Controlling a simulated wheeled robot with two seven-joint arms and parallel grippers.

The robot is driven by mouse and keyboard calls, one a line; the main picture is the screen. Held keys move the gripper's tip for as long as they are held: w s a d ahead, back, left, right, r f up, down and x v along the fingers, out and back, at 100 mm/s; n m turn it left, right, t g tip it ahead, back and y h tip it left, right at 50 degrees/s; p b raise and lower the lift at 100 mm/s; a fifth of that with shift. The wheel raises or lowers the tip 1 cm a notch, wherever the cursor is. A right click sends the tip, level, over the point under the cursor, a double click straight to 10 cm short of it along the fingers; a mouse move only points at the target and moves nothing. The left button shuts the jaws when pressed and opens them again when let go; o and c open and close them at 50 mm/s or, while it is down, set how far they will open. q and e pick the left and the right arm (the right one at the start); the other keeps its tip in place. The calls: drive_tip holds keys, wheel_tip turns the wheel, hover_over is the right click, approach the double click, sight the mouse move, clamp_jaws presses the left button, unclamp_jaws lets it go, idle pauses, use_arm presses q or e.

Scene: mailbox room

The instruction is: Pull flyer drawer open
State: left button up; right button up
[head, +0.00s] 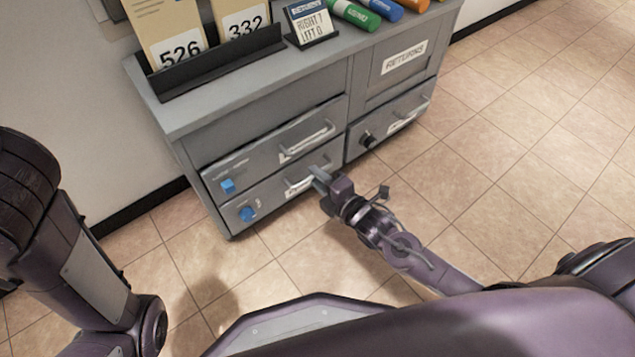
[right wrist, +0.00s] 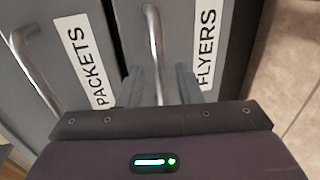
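The flyer drawer (head: 265,203) is the lower left drawer of the grey cabinet and looks shut, flush with its front. Its white FLYERS label reads clearly in the right wrist view (right wrist: 207,45). Its curved metal handle (right wrist: 155,45) runs between the fingers of my right gripper (right wrist: 160,85). The fingers stand apart on either side of the handle, with a gap visible. In the head view my right gripper (head: 319,177) is at this handle and hides part of it and of the label. My left arm shows at the left; its gripper is out of view.
The packets drawer (head: 245,163) above is shut, its handle (head: 310,138) close over my gripper. A RETURNS door (head: 385,75) and another drawer (head: 380,133) are at the right. The tiled floor in front is clear.

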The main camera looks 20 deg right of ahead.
drive_tip(key=shift+w+a, duration=0.15)
drive_tip(key=shift+w, duration=0.15)
clamp_jaws()
